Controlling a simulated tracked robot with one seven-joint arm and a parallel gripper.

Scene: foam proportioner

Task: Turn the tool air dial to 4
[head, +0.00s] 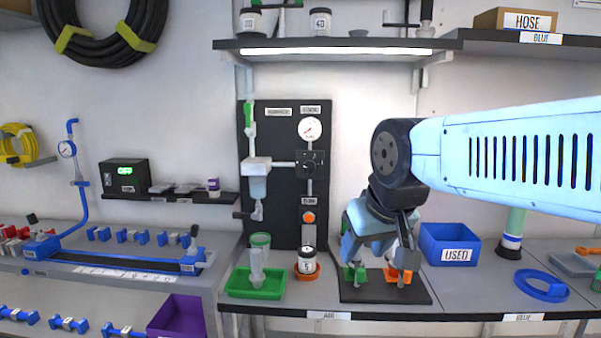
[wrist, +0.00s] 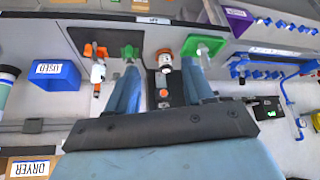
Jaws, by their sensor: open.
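A black control panel (head: 285,200) stands against the wall in the head view.
A blue USED bin (head: 450,245) stands right. A lit shelf (head: 340,46) overhangs the panel. A black OFF display box (head: 124,176) is left.

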